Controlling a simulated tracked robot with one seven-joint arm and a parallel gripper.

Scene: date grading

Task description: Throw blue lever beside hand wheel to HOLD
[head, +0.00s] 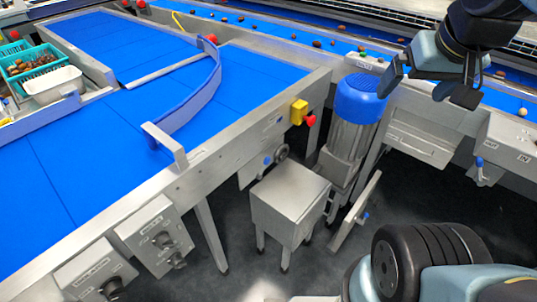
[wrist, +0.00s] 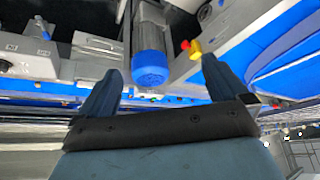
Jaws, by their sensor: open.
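A small blue lever (head: 267,160) sits on a grey plate under the conveyor frame, just left of the round hand wheel (head: 281,153). Its handle is too small to tell which way it points, and I cannot read a HOLD mark. The hand wheel also shows at the top of the wrist view (wrist: 205,13). My gripper (head: 428,88) is open and empty at the upper right of the head view, well apart from the lever. In the wrist view the gripper's two fingers (wrist: 160,68) stand wide apart.
A blue-capped motor (head: 361,97) stands between my gripper and the lever. A yellow box with a red button (head: 299,112) is above the wheel. Another blue-tipped lever (head: 480,162) is on the right machine. A steel box stand (head: 290,203) stands in front of the wheel.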

